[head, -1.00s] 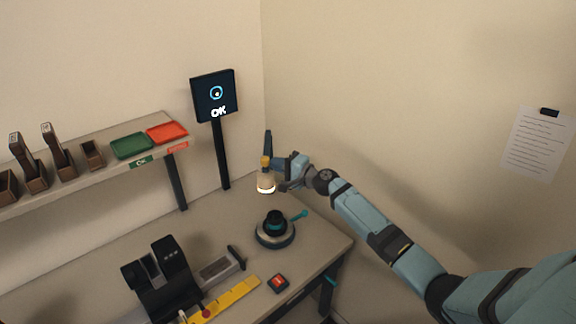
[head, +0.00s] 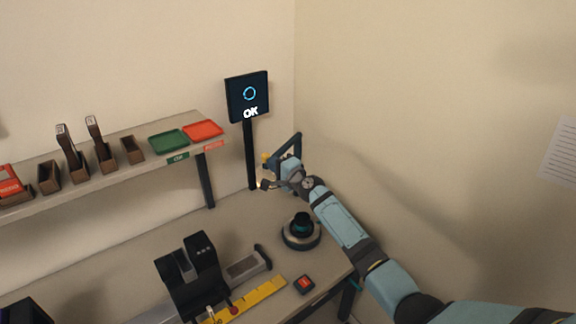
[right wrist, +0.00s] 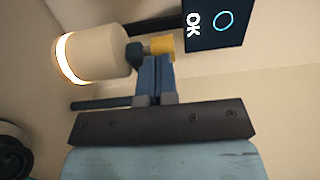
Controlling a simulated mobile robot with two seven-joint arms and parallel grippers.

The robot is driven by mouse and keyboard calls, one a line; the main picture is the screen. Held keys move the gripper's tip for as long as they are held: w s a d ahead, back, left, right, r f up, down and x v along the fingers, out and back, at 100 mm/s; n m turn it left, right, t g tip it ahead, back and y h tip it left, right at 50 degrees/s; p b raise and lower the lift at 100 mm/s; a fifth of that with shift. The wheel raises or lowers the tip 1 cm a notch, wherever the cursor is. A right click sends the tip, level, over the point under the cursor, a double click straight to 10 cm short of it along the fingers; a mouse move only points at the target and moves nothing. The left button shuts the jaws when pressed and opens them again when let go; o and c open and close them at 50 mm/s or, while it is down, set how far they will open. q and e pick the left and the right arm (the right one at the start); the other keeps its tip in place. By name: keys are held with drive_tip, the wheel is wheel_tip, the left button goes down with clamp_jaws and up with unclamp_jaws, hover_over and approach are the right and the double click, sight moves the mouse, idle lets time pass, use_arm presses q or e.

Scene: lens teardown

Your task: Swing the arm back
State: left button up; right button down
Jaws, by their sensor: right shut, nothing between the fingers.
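In the right wrist view a cream cylindrical lamp head (right wrist: 95,55) with a glowing ring at its end carries a yellow knob (right wrist: 162,45). My right gripper (right wrist: 155,62) is shut with nothing between its fingers, its tips close to the knob; I cannot tell if they touch. In the head view my right gripper (head: 277,172) is in front of the monitor post's right side, above the table. The yellow knob (head: 266,159) shows there, but the cream head is hardly visible. How the swing arm joins its support is unclear. My left gripper is out of view.
A monitor (head: 248,98) reading OK stands behind. Below my right arm a black lens part sits on a round base (head: 301,239). Green (head: 168,140) and red (head: 203,131) trays sit on the shelf.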

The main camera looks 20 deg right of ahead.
drive_tip(key=shift+w+a+m+h, duration=0.4)
drive_tip(key=shift+w+a+h, duration=0.2)
drive_tip(key=shift+a, duration=0.1)
drive_tip(key=w+a+b, duration=0.4)
drive_tip(key=w+b, duration=0.1)
drive_tip(key=w, duration=0.1)
drive_tip(key=shift+w+r, duration=0.3)
drive_tip(key=shift+r, duration=0.1)
